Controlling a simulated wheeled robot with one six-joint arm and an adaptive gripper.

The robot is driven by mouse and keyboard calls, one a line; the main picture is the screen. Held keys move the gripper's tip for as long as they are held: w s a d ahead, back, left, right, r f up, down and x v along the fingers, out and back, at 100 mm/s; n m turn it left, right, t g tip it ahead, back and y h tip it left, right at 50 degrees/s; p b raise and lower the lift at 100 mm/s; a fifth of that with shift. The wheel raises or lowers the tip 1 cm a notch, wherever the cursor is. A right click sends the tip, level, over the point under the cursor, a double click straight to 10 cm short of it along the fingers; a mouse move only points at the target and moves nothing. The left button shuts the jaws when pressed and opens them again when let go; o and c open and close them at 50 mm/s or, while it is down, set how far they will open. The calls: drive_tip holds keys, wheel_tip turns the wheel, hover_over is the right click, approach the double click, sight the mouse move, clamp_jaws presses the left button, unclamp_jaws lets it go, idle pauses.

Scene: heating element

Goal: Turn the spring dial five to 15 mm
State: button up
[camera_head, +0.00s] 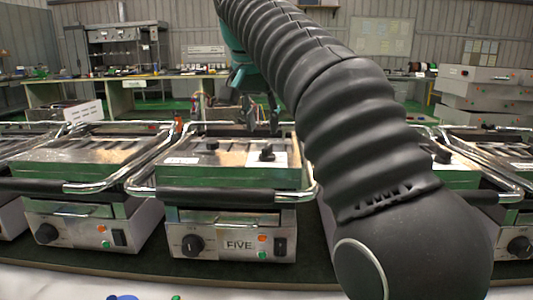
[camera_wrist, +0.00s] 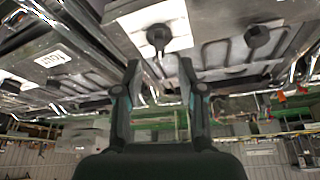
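The grill marked FIVE (camera_head: 238,245) stands in the middle of the head view. On its lid a black dial (camera_head: 267,152) sits on a white scale plate (camera_head: 280,160). The dial also shows near the top of the wrist view (camera_wrist: 158,36), on its white plate (camera_wrist: 140,20). My gripper (camera_head: 260,112) is above the back part of this lid, behind the dial in the head view. In the wrist view its two fingers (camera_wrist: 159,70) are spread apart with nothing between them, and the dial lies just beyond their tips. The scale marks are too small to read.
A second black knob (camera_wrist: 257,36) is beside the dial in the wrist view. A similar grill (camera_head: 85,205) stands at the left, and others stand at the right, partly behind my arm.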

sight(267, 147)
drive_tip(key=b+x, duration=0.1)
drive_tip(key=x, duration=0.5)
drive_tip(key=shift+w+d+f+b, duration=0.1)
drive_tip(key=shift+w+f+b, duration=0.05)
drive_tip(key=shift+f+b, duration=0.2)
drive_tip(key=shift+c, duration=0.2)
clamp_jaws()
